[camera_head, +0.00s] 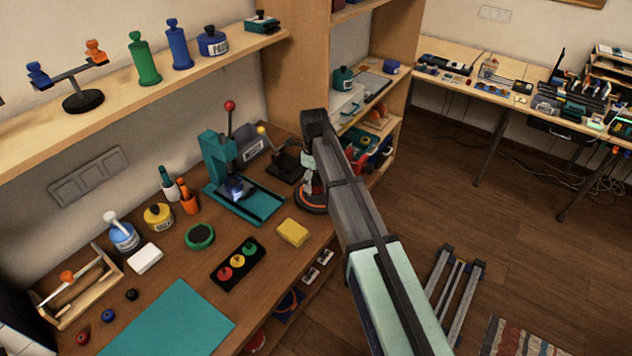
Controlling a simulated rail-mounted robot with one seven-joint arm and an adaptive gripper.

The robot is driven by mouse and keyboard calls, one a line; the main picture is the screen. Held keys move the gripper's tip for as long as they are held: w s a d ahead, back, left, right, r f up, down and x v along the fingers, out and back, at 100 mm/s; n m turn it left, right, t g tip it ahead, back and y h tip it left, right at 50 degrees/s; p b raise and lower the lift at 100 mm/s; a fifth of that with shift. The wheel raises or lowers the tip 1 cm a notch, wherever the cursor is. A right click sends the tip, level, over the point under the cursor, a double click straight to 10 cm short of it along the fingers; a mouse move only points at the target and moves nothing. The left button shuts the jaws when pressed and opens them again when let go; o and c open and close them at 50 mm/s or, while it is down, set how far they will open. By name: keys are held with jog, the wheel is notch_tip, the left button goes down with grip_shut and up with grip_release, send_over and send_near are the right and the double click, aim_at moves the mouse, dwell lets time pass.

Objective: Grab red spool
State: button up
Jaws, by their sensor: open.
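A small red spool (83,336) sits on the wooden workbench (165,266) at the lower left. It is the nearest of a short row, with a blue spool (107,315) and a black spool (131,294) beyond it. My arm reaches up from the bottom right and bends down at its far end. My gripper (312,188) hangs there, near the bench's right edge, open, far to the right of the red spool and apart from it. Its fingers are small and dark and hard to make out.
A teal mat (175,322) lies right of the spools, and a wooden tool caddy (77,289) stands behind them. Between them and my gripper are a teal press (237,185), a yellow sponge (292,232) and a black tray with coloured discs (238,264). A shelf (120,90) overhangs the back.

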jog(key=shift+f, duration=0.7)
jog(key=c, duration=1.1)
jog(key=shift+r, duration=0.1)
